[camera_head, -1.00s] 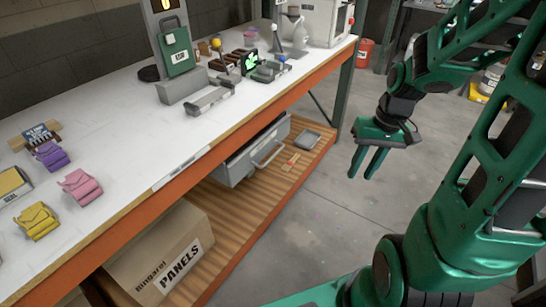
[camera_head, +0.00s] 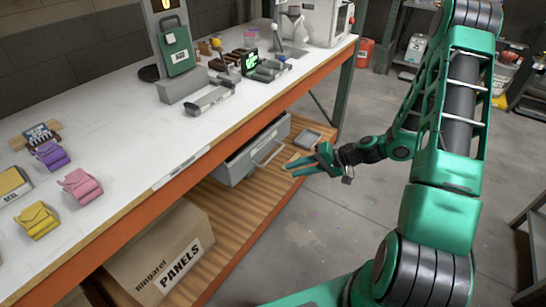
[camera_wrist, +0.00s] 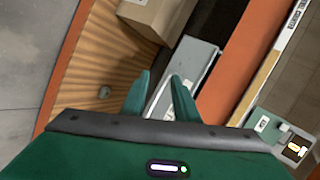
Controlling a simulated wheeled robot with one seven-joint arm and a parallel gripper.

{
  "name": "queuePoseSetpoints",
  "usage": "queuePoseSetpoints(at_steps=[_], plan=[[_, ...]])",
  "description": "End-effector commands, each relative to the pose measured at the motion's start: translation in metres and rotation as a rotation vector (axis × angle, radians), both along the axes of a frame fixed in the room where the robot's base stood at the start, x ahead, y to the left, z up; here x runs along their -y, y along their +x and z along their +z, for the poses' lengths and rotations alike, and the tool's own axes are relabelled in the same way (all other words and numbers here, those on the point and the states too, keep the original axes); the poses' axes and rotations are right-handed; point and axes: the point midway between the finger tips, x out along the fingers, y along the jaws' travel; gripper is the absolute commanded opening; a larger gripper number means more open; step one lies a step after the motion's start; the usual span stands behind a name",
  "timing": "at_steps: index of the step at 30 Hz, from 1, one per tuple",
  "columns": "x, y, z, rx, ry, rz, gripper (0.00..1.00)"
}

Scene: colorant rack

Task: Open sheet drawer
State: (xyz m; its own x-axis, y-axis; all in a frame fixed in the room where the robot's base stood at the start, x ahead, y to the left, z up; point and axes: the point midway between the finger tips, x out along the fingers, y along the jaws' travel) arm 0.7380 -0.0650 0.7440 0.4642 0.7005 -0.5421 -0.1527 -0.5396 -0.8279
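A grey sheet drawer (camera_head: 240,163) sits under the workbench, above the wooden lower shelf. Its light bar handle (camera_head: 268,153) is on the front face. My gripper (camera_head: 289,168) is just in front of the drawer, to the right of the handle, with its fingers pointing left toward it. In the wrist view the gripper (camera_wrist: 160,80) has its two green fingers apart, with the drawer (camera_wrist: 185,65) beyond and between them. I see nothing held. Whether a finger touches the handle cannot be told.
The orange bench edge (camera_head: 165,190) runs just above the drawer. A cardboard box (camera_head: 150,250) marked PANELS stands on the lower shelf, left of the drawer. A small grey tray (camera_head: 308,138) lies on the shelf to the right. The floor in front is clear.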

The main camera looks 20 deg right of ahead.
Motion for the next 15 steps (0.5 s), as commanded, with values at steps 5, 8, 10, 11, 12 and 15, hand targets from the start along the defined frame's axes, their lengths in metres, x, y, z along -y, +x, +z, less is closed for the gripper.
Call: queuePoseSetpoints(at_steps=[5,8,10,11,12,15], plan=[[0.003,0.026,-0.015,0.058,0.164,-0.143,0.28],[0.008,0.039,-0.020,0.089,0.246,-0.227,0.28],[0.013,0.047,-0.023,0.105,0.293,-0.282,0.28],[0.016,0.049,-0.024,0.111,0.309,-0.303,0.28],[0.018,0.052,-0.025,0.117,0.329,-0.327,0.28],[0.023,0.057,-0.027,0.129,0.363,-0.371,0.28]])
